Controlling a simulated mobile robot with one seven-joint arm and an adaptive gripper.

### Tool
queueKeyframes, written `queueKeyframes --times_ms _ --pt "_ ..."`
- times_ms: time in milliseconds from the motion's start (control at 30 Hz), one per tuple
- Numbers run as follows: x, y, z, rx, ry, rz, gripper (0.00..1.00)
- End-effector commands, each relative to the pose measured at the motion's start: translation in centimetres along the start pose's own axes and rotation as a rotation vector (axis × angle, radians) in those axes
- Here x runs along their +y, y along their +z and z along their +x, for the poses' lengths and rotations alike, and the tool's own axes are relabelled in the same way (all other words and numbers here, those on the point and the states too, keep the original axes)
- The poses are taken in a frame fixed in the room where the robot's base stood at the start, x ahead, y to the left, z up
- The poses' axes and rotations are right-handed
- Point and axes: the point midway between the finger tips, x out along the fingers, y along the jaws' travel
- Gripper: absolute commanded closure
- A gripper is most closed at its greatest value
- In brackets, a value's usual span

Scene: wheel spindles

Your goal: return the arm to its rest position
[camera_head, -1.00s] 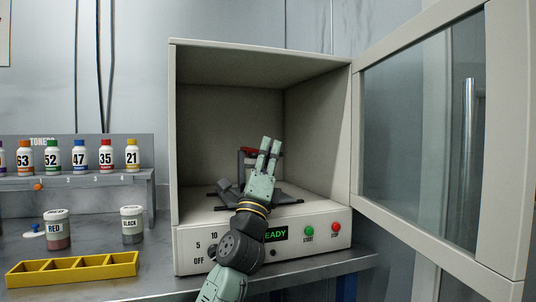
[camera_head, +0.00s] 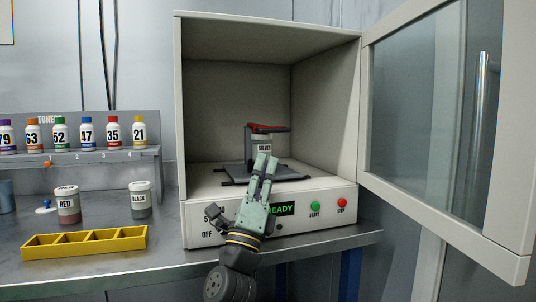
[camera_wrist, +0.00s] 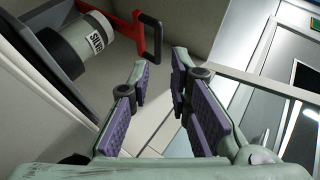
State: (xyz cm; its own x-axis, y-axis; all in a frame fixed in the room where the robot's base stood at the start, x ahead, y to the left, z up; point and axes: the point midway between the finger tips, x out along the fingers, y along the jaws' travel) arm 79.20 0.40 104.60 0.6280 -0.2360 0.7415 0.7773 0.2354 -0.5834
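My gripper (camera_head: 265,168) is in front of the open cabinet of the machine (camera_head: 335,190), over its front edge near the READY display. In the wrist view the two fingers (camera_wrist: 160,90) stand apart with nothing between them, so it is open. Inside the cabinet a jar labelled SILVER (camera_head: 262,146) stands upright in a dark clamp holder with a red handle (camera_head: 266,128). The jar also shows at the upper left of the wrist view (camera_wrist: 88,42), apart from the fingers. My gripper partly covers the holder's base in the head view.
The machine's glass door (camera_head: 440,120) hangs open on the right. On the bench at left stand a RED jar (camera_head: 68,206), a BLACK jar (camera_head: 140,202) and a yellow divided tray (camera_head: 85,243). Several toner bottles (camera_head: 86,132) line a shelf behind them.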

Motion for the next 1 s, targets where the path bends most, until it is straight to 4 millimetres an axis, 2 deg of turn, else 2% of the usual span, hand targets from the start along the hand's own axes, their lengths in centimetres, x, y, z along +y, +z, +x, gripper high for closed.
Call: queueKeyframes --times_ms 100,400,467,533,567,667,767,800,867,900,1000 --pt "0.0 0.0 -0.6 0.0 0.0 -0.001 0.82" --pt "-0.1 0.0 -0.6 -0.001 -0.001 -0.001 0.82" --pt "-0.4 0.5 -0.6 -0.008 -0.007 -0.009 0.82" --pt "-1.5 1.9 -0.7 -0.031 -0.025 -0.035 0.82" --pt "-2.2 2.8 -0.8 -0.047 -0.037 -0.052 0.82" --pt "-5.7 7.4 -1.5 -0.121 -0.102 -0.139 0.82" --pt "-10.1 13.3 -3.5 -0.209 -0.199 -0.248 0.82" --pt "-11.9 15.6 -4.6 -0.241 -0.241 -0.29 0.82" --pt "-14.6 18.8 -6.6 -0.287 -0.307 -0.348 0.82" --pt "-16.3 20.9 -8.1 -0.315 -0.352 -0.384 0.82" --pt "-20.8 25.4 -12.3 -0.373 -0.472 -0.461 0.82"
